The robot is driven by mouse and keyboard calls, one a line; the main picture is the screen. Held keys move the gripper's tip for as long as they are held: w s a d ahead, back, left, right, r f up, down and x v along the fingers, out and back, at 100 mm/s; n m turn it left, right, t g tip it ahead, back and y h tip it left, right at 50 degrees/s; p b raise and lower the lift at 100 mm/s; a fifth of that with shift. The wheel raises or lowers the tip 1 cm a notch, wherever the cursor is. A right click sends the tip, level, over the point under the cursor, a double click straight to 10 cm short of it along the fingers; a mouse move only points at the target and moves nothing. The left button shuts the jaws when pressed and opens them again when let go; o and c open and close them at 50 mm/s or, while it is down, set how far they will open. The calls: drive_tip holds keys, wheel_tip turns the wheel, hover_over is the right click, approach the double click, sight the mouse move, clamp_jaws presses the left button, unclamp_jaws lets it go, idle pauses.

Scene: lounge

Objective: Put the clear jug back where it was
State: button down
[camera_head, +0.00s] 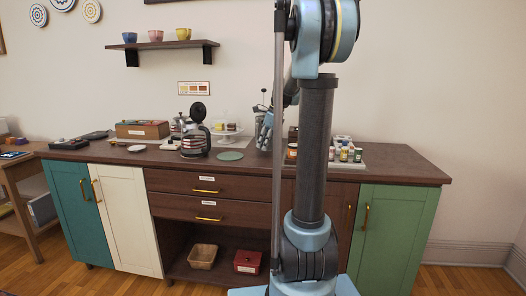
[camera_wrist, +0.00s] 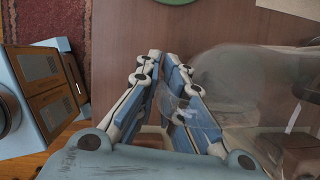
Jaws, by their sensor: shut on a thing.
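The clear jug (camera_wrist: 245,85) shows in the wrist view as a large see-through vessel on the right. My gripper (camera_wrist: 167,62) is shut on it, with a clear part, apparently its handle, between the fingers. In the head view my gripper (camera_head: 265,131) is at the counter (camera_head: 120,154), just left of my arm's column. The jug cannot be made out clearly there. Whether its base touches the counter is hard to tell. A green round mat (camera_head: 230,155) lies bare on the counter, left of my gripper.
A coffee pot with a dark lid (camera_head: 194,144) stands left of the mat. A cake stand (camera_head: 226,133) is behind it. A wooden box (camera_head: 142,130) is farther left. Small bottles on a tray (camera_head: 347,155) stand right of my arm. Some counter near the front edge is clear.

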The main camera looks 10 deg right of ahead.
drive_tip(key=shift+f, duration=1.15)
drive_tip(key=shift+f, duration=0.1)
drive_tip(key=c, duration=1.7)
unclamp_jaws()
drive_tip(key=v, duration=1.2)
drive_tip(key=s+f+n+h, duration=0.1)
drive_tip(key=s+f+n, duration=0.6)
drive_tip(key=s, duration=0.4)
drive_tip(key=s+a+f+n+h, duration=0.1)
drive_tip(key=s+f+n, duration=0.7)
drive_tip(key=s+f, duration=0.2)
drive_tip(key=s+a+f+n+h, duration=0.1)
drive_tip(key=s+f+n, duration=0.7)
drive_tip(key=s, duration=0.5)
drive_tip(key=shift+s+f+h, duration=0.3)
drive_tip(key=shift+s+f, duration=0.1)
drive_tip(key=shift+f, duration=0.2)
